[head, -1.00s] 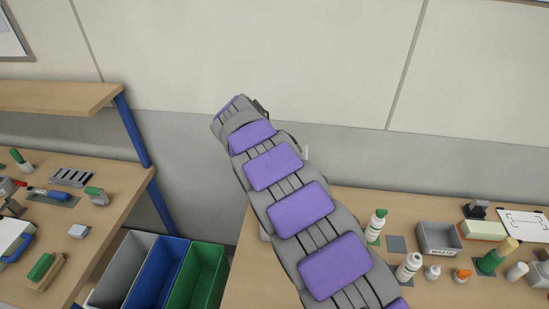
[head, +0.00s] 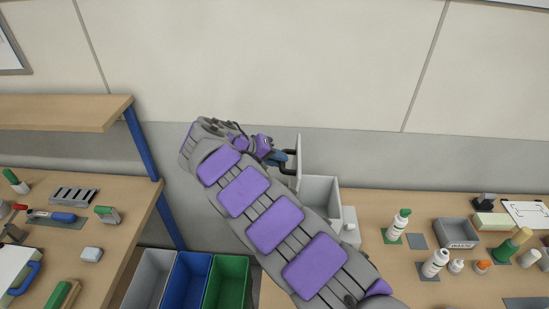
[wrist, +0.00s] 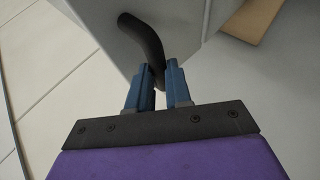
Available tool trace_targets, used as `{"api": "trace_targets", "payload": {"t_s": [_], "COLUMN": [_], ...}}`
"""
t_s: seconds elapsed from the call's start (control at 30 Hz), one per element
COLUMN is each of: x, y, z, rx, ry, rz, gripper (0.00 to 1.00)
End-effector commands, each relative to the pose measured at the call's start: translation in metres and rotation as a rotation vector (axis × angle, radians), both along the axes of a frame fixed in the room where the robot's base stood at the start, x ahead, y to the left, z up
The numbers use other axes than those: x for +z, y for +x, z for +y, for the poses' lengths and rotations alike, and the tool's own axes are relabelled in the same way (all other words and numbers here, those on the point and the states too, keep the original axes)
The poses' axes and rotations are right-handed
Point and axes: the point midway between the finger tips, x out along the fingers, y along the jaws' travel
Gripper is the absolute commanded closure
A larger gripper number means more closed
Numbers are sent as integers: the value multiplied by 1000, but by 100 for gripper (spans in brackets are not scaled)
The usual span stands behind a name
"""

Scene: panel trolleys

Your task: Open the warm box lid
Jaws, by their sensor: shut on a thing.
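The warm box (head: 322,188) is a light grey box on the right bench, and its inside shows from above. Its lid (head: 298,150) stands up at the box's left side, seen nearly edge-on. A black handle (head: 290,168) sticks out from the lid's left face. My gripper (head: 279,157) is at this handle. In the wrist view, the blue fingers of my gripper (wrist: 158,88) are shut on the lower end of the curved black handle (wrist: 146,38), close to the pale lid face (wrist: 92,18). My arm hides the box's lower front.
Grey, blue and green bins (head: 228,281) stand between the benches. The left bench (head: 115,235) holds brushes and tools.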

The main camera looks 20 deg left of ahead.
Motion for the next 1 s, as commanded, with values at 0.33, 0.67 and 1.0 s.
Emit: {"api": "trace_targets", "payload": {"t_s": [0.33, 0.67, 1.0], "x": [-15, -17, -11], "y": [-2, -2, -2], "z": [-1, 1, 4], "rx": [-11, -10, -5], "ry": [-8, -12, -8], "rz": [26, 29, 16], "gripper": [100, 74, 56]}}
